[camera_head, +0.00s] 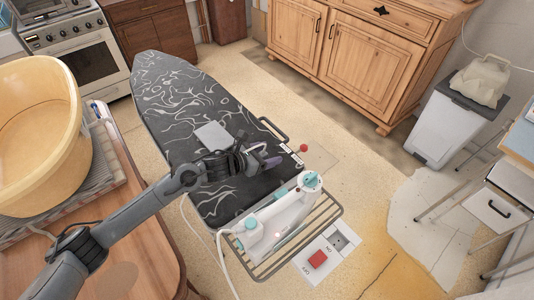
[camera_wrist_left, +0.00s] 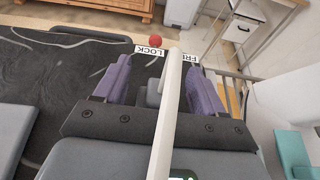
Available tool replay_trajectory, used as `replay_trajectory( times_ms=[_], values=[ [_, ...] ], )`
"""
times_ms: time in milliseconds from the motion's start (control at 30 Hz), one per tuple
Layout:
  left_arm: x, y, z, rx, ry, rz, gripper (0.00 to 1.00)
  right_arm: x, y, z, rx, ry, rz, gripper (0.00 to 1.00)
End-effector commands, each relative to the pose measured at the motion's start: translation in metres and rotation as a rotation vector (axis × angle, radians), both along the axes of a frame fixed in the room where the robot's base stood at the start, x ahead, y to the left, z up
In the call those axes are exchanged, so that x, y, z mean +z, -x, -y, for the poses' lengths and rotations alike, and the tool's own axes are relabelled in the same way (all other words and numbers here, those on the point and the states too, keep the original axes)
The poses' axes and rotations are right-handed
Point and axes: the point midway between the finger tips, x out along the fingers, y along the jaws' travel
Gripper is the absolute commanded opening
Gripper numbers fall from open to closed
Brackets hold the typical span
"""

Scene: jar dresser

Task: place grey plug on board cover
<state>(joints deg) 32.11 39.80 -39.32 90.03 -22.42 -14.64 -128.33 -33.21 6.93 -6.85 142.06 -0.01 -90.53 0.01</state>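The ironing board's dark patterned cover (camera_head: 185,100) runs diagonally through the head view, and it also fills the left of the wrist view (camera_wrist_left: 65,75). My left gripper (camera_head: 271,160) is over the cover near its iron-rest end, pointing right. In the wrist view its purple fingers (camera_wrist_left: 160,85) stand apart. A small grey block (camera_wrist_left: 153,93), possibly the grey plug, shows between them, partly hidden by a thick white cord (camera_wrist_left: 170,115). I cannot tell whether the fingers touch it. The socket (camera_head: 344,241) on the floor panel shows no plug. My right gripper is out of view.
A white and teal iron (camera_head: 285,215) lies on the wire rack (camera_head: 325,215). A red-knobbed lever (camera_head: 303,148) is at the board's end. A flat grey pad (camera_head: 213,135) lies on the cover. A red switch (camera_head: 318,259) sits beside the socket. A yellow basin (camera_head: 35,140) stands left.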

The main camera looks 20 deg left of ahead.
Motion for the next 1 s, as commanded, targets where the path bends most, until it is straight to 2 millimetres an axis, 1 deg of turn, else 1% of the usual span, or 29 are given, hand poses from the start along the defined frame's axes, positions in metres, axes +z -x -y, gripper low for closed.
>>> replay_trajectory(
  times_ms=[233, 367, 400, 567, 800, 1000],
  values=[
    [0.001, 0.000, 0.000, 0.000, 0.000, 0.000, 0.69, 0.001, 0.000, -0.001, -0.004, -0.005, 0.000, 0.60],
    [0.006, 0.000, 0.000, 0.000, 0.001, 0.000, 0.69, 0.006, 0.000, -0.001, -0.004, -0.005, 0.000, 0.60],
    [0.005, 0.003, -0.003, 0.001, -0.002, -0.001, 0.69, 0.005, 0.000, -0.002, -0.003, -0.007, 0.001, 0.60],
    [0.014, 0.021, -0.015, 0.000, -0.004, 0.000, 0.69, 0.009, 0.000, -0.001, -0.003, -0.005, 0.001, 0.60],
    [0.030, 0.057, -0.037, 0.001, -0.005, -0.001, 0.69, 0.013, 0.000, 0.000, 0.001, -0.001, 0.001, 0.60],
    [0.041, 0.081, -0.051, 0.001, -0.003, -0.002, 0.69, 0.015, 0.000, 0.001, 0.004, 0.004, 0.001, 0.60]
  ],
)
